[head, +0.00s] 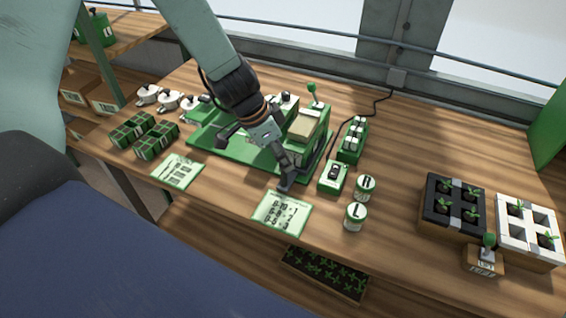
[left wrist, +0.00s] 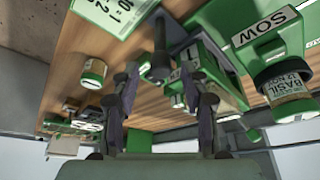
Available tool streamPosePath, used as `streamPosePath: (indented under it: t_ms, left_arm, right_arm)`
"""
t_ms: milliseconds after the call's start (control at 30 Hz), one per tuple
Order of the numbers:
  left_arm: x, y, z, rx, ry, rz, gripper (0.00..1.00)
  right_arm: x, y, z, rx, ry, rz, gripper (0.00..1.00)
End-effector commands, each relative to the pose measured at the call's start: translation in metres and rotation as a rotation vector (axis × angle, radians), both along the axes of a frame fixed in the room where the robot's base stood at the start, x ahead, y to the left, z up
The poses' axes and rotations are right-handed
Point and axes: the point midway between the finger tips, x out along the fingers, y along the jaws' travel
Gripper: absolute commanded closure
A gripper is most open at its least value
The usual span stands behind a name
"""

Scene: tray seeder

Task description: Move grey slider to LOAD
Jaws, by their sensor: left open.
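The green seeder machine (head: 208,141) stands mid-table in the head view, with a tan-topped block and a green-knobbed lever (head: 312,88). My left gripper (head: 256,163) is above its front part, fingers spread and empty. In the left wrist view the same open gripper (left wrist: 160,75) has a dark grey upright piece (left wrist: 159,58) showing between its fingers; I cannot tell whether this is the grey slider or whether it touches them. A SOW label (left wrist: 264,26) is on a green part at the right. I cannot make out a LOAD label. My arm hides part of the machine. My right gripper is not in view.
A small green box (head: 333,177), two labelled jars (head: 355,217) and a bottle rack (head: 352,140) stand right of the machine. Printed cards (head: 282,213) lie in front. Seedling trays (head: 455,204) are far right. Green crates (head: 156,141) stand left. Bare table lies between jars and trays.

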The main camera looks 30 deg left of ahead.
Motion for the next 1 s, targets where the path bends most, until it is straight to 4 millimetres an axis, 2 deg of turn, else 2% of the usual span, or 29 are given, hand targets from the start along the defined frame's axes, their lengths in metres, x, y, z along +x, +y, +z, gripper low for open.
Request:
streamPosePath:
  t_ms: [167,533,1000]
  left_arm:
    - [0.0032,-0.0026,-0.0104,0.0,-0.002,-0.001,0.55]
    - [0.0041,-0.0034,-0.011,0.0,-0.001,0.0,0.55]
    - [0.004,-0.0034,-0.0109,0.0,-0.001,0.0,0.95]
  right_arm:
    - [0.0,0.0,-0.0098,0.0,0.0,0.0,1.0]
    - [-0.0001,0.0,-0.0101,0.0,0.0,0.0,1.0]
    - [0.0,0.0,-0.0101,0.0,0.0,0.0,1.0]
